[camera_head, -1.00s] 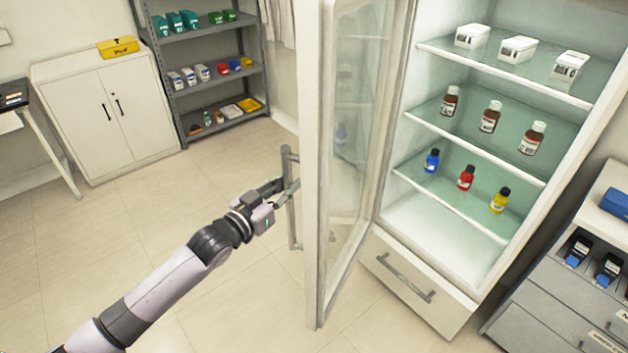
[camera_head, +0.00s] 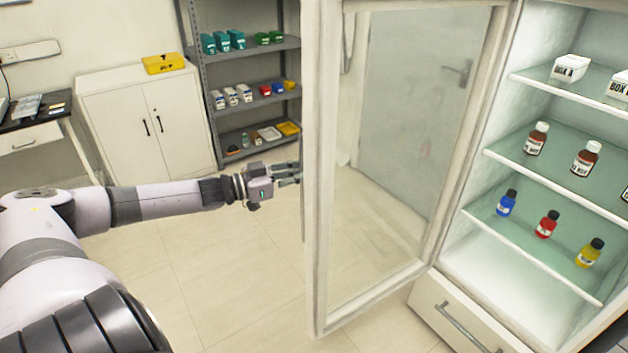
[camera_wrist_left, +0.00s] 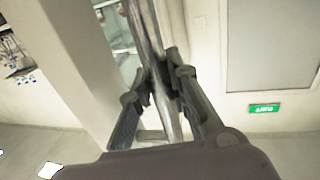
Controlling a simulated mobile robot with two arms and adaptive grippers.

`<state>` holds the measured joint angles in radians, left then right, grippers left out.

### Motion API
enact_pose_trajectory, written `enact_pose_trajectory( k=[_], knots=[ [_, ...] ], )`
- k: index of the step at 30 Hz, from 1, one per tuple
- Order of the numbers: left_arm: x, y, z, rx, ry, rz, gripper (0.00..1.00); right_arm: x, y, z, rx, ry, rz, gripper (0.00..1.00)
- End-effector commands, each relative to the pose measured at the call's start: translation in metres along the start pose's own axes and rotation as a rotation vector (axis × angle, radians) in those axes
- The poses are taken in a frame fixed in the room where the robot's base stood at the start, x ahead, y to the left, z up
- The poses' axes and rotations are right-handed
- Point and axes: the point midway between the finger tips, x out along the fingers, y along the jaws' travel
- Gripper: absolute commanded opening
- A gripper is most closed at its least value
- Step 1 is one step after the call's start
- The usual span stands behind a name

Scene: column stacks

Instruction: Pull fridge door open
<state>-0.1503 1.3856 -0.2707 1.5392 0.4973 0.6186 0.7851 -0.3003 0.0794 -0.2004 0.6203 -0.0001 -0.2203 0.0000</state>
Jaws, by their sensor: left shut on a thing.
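The fridge door (camera_head: 322,170), a white frame with a glass pane (camera_head: 405,150), stands swung open in the head view, clear of the fridge cabinet. My left gripper (camera_head: 298,173) reaches the door's outer face from the left, and its fingertips are partly hidden by the door's edge. In the left wrist view my left gripper (camera_wrist_left: 165,105) has its fingers on both sides of the grey vertical door handle (camera_wrist_left: 148,35), shut on it. In the head view the handle is mostly hidden behind the door's edge. My right gripper is not in view.
The fridge shelves (camera_head: 545,155) hold boxes and several bottles. A drawer (camera_head: 455,318) sits below them. A white cabinet (camera_head: 150,125) and a grey shelf rack (camera_head: 250,95) stand at the back left. The floor (camera_head: 225,270) left of the door is clear.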

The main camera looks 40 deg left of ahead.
Motion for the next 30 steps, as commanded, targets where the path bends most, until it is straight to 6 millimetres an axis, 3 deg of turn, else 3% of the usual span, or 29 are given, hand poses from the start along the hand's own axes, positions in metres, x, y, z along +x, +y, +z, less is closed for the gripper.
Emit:
enact_pose_trajectory(
  k=[13,14,15,23,30],
  knots=[
    [-0.0013,-0.0017,-0.0003,-0.002,0.001,0.005,0.0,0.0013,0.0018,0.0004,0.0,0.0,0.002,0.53],
    [-0.0012,-0.0017,-0.0003,-0.002,0.001,0.005,0.17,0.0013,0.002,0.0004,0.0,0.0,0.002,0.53],
    [-0.0012,-0.0017,-0.0003,-0.002,0.001,0.005,0.2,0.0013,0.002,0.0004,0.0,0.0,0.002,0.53],
    [-0.0015,-0.002,0.0001,-0.001,0.0,0.004,0.37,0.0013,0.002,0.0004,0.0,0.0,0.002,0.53],
    [-0.0016,-0.0022,0.0004,-0.001,0.0,0.003,0.38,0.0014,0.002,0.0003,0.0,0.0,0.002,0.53]
  ],
)
